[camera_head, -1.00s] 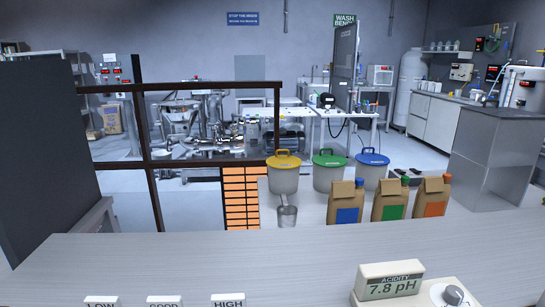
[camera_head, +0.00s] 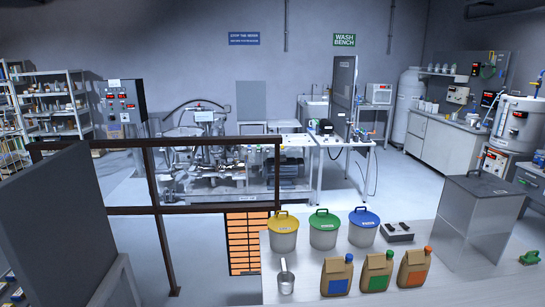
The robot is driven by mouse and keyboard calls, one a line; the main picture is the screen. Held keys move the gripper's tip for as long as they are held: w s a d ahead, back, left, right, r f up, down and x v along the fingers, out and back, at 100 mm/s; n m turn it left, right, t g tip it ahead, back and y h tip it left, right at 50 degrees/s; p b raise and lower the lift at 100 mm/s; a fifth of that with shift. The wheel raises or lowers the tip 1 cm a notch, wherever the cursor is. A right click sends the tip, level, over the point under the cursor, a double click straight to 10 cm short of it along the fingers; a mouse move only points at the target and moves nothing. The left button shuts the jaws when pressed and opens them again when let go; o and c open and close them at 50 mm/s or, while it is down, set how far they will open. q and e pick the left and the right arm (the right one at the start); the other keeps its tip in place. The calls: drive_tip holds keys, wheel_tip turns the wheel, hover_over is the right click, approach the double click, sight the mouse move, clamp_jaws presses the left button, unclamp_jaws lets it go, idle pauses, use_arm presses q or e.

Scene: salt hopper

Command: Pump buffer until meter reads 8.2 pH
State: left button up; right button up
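Neither of my grippers is in the head view. No pH meter and no buffer pump that I can identify shows in the picture now. Three brown bags stand in a row on the pale bench at the lower right: one with a blue label and cap (camera_head: 337,275), one with a green label and cap (camera_head: 377,272), one with an orange label and cap (camera_head: 414,267). Behind them stand three lidded tubs: yellow (camera_head: 285,233), green (camera_head: 324,230) and blue (camera_head: 359,229). Their small lettering is too blurred to read.
A metal scoop or cup (camera_head: 286,279) stands left of the bags. A small black device (camera_head: 397,232) and a large grey metal box (camera_head: 476,224) are to the right. A dark panel (camera_head: 55,230) and a brown frame (camera_head: 157,195) stand at the left.

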clamp_jaws()
idle(0.8)
idle(1.0)
